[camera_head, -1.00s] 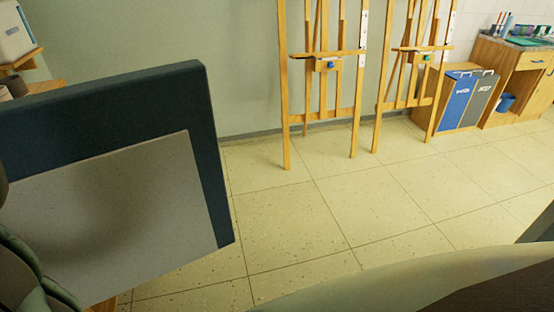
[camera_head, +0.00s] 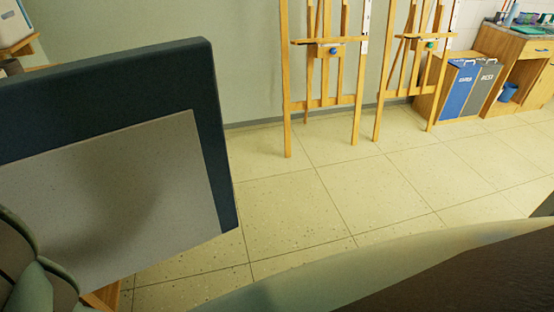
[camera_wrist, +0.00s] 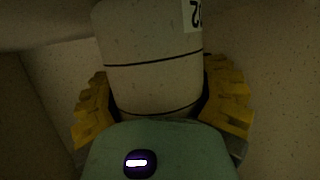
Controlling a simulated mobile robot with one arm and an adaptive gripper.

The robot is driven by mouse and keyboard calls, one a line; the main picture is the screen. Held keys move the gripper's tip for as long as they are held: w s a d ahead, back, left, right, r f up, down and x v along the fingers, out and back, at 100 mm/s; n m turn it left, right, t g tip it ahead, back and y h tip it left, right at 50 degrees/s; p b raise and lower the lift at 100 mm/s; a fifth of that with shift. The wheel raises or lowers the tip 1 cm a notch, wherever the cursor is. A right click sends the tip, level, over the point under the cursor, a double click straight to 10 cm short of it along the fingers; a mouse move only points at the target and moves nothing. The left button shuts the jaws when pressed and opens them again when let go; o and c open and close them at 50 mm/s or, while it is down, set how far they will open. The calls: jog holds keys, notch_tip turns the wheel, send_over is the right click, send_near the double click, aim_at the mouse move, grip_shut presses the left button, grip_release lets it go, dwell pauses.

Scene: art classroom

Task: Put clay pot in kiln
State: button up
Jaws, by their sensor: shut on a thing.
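In the wrist view, a pale cylinder with dark bands, which looks like the clay pot (camera_wrist: 155,80), fills the middle. A white tag with dark marks shows at its upper right. The yellow ridged fingers of my gripper (camera_wrist: 160,103) press on its left and right sides, so it is shut on the pot. The pot's far end is cut off by the frame. In the head view, a dark blue panel with a grey inner face (camera_head: 120,200), which looks like the open kiln door, stands at the left. The pot and my gripper's fingers are hidden there.
Dim, pale speckled surfaces (camera_wrist: 285,90) surround the pot in the wrist view. In the head view, two wooden easels (camera_head: 325,100) stand by the wall. Blue and grey bins (camera_head: 470,90) and a sink cabinet are at the upper right. The tiled floor (camera_head: 290,205) between is clear.

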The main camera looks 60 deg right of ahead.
jog(key=shift+f, duration=0.2)
jog(key=o, duration=1.3)
jog(key=shift+w, duration=0.1)
jog(key=shift+r, duration=0.1)
jog(key=shift+r, duration=0.15)
jog(key=b+v, duration=0.1)
jog(key=v, duration=0.9)
jog(key=shift+d+b, duration=0.15)
jog(key=shift+b, duration=0.15)
jog(key=shift+v, duration=0.85)
